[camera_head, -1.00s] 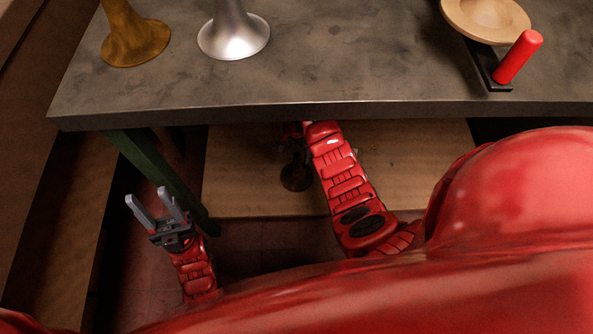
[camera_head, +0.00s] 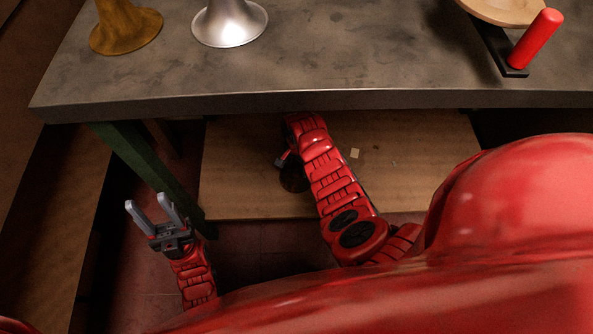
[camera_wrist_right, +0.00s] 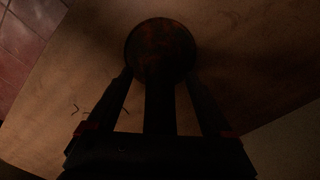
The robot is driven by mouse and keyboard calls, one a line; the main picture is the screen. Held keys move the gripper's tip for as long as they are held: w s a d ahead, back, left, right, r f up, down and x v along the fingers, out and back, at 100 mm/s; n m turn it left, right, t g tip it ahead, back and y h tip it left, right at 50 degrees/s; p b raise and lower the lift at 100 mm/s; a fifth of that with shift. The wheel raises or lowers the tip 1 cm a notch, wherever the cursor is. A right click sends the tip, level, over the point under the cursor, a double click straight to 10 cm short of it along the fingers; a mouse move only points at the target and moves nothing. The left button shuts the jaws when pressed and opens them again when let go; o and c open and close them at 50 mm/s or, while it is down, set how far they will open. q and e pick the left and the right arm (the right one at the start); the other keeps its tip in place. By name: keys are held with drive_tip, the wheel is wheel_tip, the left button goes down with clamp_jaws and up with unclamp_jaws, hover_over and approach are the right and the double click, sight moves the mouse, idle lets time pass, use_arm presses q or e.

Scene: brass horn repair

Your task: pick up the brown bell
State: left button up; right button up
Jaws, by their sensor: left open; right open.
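A dark brown bell (camera_head: 293,179) stands on the low wooden shelf under the table, partly hidden by my right arm. In the right wrist view, the bell (camera_wrist_right: 160,48) shows a round, dark reddish flare, with its narrow stem running back between the fingers. My right gripper (camera_wrist_right: 160,74) is open, with one finger on each side of the stem; the picture is too dark to tell whether either touches. In the head view, the right gripper (camera_head: 287,160) is mostly hidden by its arm. My left gripper (camera_head: 154,208) is open and empty, left of the shelf.
The grey tabletop (camera_head: 330,70) overhangs the shelf (camera_head: 420,180). On it stand a golden-brown bell (camera_head: 126,30), a silver bell (camera_head: 230,24), and a red-handled tool (camera_head: 536,40) beside a pale disc (camera_head: 503,8). A green table leg (camera_head: 145,170) stands near my left gripper.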

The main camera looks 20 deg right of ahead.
clamp_jaws()
drive_tip(key=shift+r, duration=0.15)
idle(0.4)
